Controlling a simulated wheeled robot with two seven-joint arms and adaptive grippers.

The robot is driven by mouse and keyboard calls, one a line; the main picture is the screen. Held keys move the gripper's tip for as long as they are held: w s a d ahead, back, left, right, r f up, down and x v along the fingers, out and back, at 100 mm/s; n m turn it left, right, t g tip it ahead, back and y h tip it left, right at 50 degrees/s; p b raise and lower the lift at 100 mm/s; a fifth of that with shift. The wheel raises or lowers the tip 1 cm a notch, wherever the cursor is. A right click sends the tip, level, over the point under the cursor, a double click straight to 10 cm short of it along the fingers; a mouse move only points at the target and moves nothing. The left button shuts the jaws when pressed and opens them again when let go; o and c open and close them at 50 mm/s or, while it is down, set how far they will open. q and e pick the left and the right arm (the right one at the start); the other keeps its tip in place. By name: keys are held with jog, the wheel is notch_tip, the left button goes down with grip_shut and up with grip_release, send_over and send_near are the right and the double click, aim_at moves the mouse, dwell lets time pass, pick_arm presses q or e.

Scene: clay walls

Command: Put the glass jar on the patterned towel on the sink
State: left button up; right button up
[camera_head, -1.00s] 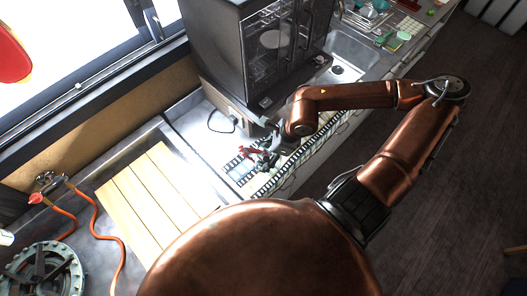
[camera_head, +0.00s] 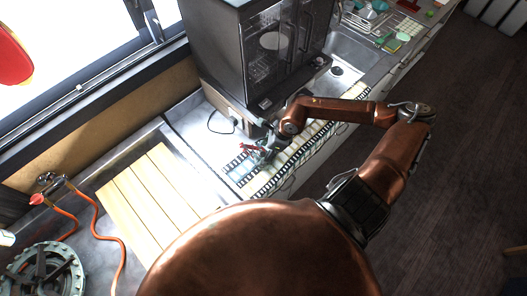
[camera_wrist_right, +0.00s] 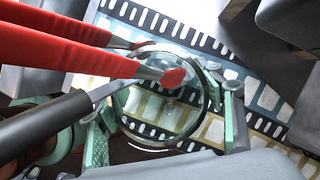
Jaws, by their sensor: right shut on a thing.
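The clear glass jar (camera_wrist_right: 146,131) shows its round rim in the right wrist view, with red-handled tools (camera_wrist_right: 75,45) and a dark-handled tool (camera_wrist_right: 45,125) sticking out of it. My right gripper (camera_wrist_right: 168,122) is shut on the jar, one green-padded finger on each side. In the head view my right gripper (camera_head: 266,146) and the red handles are over the patterned towel (camera_head: 300,157), near its left part. The towel has a film-strip pattern and shows through the glass. I cannot tell whether the jar touches it. My left gripper is not in view.
A dark glass-fronted cabinet (camera_head: 225,50) stands just behind the towel. A slatted wooden board (camera_head: 160,190) lies to the left. A sink basin (camera_head: 350,55) and dishes are at the back right. An orange hose (camera_head: 98,225) lies at the far left.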

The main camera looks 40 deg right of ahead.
jog(key=o, duration=1.5)
jog(key=shift+r, duration=0.1)
jog(key=shift+p+v, duration=0.75)
jog(key=shift+v, duration=5.25)
